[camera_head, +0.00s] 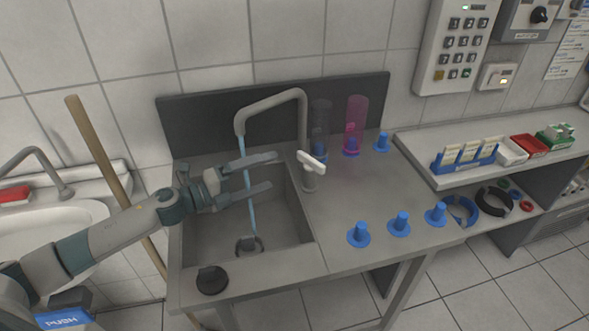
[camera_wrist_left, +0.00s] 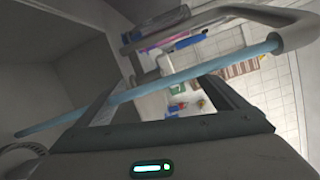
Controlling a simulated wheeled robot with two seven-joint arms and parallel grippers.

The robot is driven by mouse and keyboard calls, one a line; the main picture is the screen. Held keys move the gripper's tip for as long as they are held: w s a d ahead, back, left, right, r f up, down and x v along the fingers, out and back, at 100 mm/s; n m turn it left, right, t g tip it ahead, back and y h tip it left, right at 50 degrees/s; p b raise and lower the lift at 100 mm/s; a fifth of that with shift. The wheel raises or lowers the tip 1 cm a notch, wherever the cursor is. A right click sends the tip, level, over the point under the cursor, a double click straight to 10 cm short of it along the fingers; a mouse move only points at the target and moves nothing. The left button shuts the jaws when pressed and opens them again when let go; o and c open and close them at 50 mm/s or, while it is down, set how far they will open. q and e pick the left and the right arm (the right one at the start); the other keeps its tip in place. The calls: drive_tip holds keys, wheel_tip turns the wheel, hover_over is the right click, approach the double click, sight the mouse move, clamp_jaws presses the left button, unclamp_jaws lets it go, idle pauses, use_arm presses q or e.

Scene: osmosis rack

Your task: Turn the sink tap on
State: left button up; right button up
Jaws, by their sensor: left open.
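The sink tap has a grey arched spout (camera_head: 272,100) over the grey sink basin (camera_head: 205,235). A blue water stream (camera_head: 251,215) runs from the spout down to the drain. The tap's white lever handle (camera_head: 312,162) sits on a short post right of the basin. My left gripper (camera_head: 271,173) is open and empty over the basin, its fingers pointing right toward the handle, with a gap between them. The stream passes by the fingers. In the left wrist view the spout (camera_wrist_left: 292,32) and the slanting stream (camera_wrist_left: 165,83) cross in front of the open fingers. My right gripper is out of view.
A clear tube and a pink tube (camera_head: 356,122) stand behind the handle. Several blue pegs (camera_head: 399,224) line the counter's front and back. A black round stopper (camera_head: 212,280) lies at the front left. A wooden pole (camera_head: 105,165) leans left of the sink. The counter's middle is clear.

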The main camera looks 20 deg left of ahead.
sight(308, 163)
use_arm(q)
drive_tip(key=s+d+m+t+y+b, duration=0.1)
drive_tip(key=s+m+t+y+b, duration=0.1)
drive_tip(key=s+m+b, duration=0.4)
drive_tip(key=s+m, duration=0.4)
drive_tip(key=m, duration=0.2)
drive_tip(key=shift+r+m+y, duration=0.4)
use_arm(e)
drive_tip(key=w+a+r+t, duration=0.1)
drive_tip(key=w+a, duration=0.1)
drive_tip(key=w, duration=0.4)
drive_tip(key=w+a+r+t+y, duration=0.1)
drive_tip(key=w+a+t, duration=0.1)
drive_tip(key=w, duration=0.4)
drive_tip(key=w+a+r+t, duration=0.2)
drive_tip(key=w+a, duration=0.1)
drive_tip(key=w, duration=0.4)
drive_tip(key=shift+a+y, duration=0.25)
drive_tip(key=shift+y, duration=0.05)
use_arm(q)
drive_tip(key=shift+w, duration=0.15)
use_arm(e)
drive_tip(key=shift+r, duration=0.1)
